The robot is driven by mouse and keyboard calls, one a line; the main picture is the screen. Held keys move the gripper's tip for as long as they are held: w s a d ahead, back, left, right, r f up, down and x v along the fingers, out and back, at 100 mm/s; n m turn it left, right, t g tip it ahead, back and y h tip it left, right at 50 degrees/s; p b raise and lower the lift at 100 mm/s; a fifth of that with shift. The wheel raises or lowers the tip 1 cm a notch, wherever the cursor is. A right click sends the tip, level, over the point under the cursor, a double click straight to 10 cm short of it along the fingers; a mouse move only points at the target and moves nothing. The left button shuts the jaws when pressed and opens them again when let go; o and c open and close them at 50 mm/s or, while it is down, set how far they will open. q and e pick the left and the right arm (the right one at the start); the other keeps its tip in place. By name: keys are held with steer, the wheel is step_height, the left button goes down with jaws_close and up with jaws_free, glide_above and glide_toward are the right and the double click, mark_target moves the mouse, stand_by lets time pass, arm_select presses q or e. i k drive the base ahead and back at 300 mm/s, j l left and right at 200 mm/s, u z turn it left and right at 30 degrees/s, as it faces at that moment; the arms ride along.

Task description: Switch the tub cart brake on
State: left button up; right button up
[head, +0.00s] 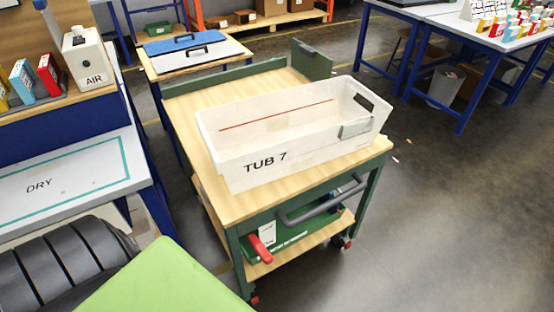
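The tub cart (379,152) has a green frame, a light wooden top and a lower wooden shelf. A white tub (300,150) marked TUB 7 stands on its top. I cannot tell from this view whether the brake is on or off. A dark grey push handle (322,203) crosses the near end. Red parts show at the near casters (253,300). Neither of my grippers is in view.
A table marked DRY (60,185) stands close on the left. A shelf with a white AIR box (88,60) is behind it. Open grey floor (450,230) lies to the right.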

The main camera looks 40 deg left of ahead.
mark_target(268, 257)
steer(key=k+j+u, duration=0.1)
steer(key=j+u, duration=0.65)
steer(key=k+l, duration=0.05)
